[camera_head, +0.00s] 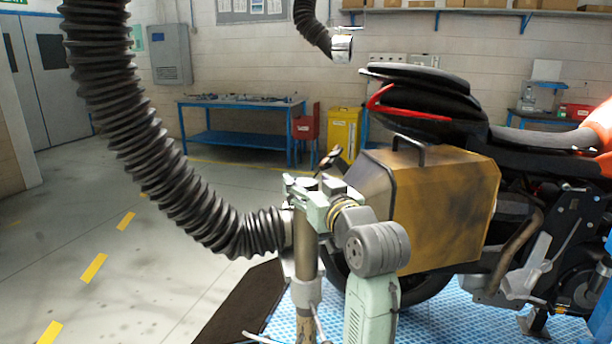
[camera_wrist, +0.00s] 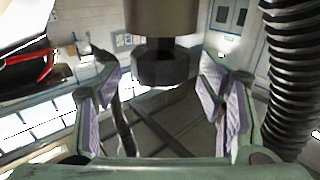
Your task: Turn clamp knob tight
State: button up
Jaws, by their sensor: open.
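In the wrist view a black faceted knob (camera_wrist: 166,66) sits below a brown cylinder (camera_wrist: 163,17). I take this knob to be the clamp knob. My gripper (camera_wrist: 157,80) is open, with one finger on each side of the knob. Gaps show between the knob and both fingers, so I see no contact. In the head view my gripper (camera_head: 314,188) is at the top of a tan upright post (camera_head: 304,262), where the thick black corrugated hose (camera_head: 205,215) ends. The knob cannot be made out there; my gripper and wrist cover that area.
A motorcycle (camera_head: 430,100) with a scuffed tan side case (camera_head: 445,210) stands close on the right. The hose hangs on the left and also shows in the wrist view (camera_wrist: 290,70). A blue workbench (camera_head: 235,139) and yellow cabinet (camera_head: 343,132) stand behind. The left floor is open.

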jog(key=shift+x, duration=0.85)
jog(key=shift+c, duration=0.4)
jog(key=c, duration=1.1)
